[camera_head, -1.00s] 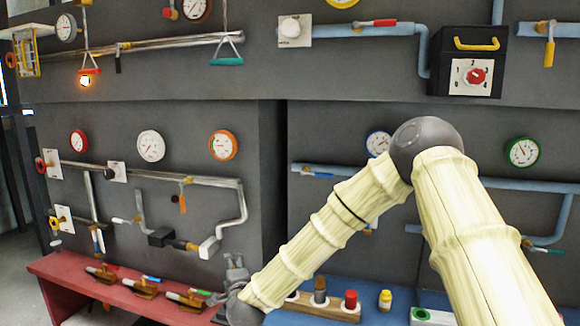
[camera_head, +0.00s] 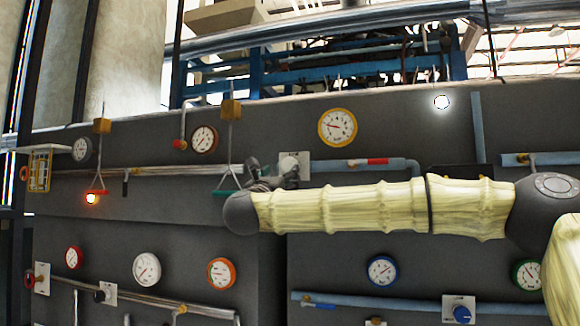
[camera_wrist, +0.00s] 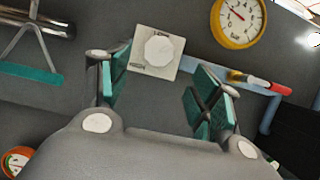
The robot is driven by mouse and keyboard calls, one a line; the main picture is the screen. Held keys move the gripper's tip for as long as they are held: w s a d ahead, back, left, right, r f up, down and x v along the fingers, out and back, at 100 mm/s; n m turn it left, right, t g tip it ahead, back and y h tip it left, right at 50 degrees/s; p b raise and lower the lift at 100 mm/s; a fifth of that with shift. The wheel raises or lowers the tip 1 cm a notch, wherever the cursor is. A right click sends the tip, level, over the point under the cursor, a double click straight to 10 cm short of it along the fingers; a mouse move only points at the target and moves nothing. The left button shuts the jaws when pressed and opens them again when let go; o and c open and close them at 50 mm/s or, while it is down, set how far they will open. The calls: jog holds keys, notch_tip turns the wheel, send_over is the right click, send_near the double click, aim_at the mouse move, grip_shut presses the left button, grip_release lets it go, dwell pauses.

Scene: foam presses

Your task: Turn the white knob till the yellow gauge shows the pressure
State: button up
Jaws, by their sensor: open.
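The white knob (camera_wrist: 158,50) sits on a square white plate on the grey wall, straight ahead between my fingers in the wrist view. In the head view the white knob (camera_head: 289,166) is partly hidden behind my gripper (camera_head: 275,180). My gripper, also seen in the wrist view (camera_wrist: 170,85), is open and empty, with its teal finger pads apart. It appears short of the knob, not touching it. The yellow gauge (camera_head: 337,127) is above and right of the knob, and also in the wrist view (camera_wrist: 238,20). Its needle points to the left; the numbers are too small to read.
A blue pipe with a red-handled valve (camera_head: 372,162) runs right of the knob. A teal hanging handle (camera_wrist: 30,73) is to the left. Several other gauges and pipes line the lower wall.

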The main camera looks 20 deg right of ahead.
aim_at(289, 166)
jog(key=p+x, duration=0.5)
jog(key=x, duration=0.3)
jog(key=shift+w+d+r, duration=0.1)
jog(key=shift+w+r, duration=0.05)
jog(key=shift+w, duration=0.1)
jog(key=shift+w+d+r+p, duration=0.15)
jog(key=shift+w+d+p, duration=0.35)
jog(key=shift+w+p, duration=0.2)
jog(key=c, duration=1)
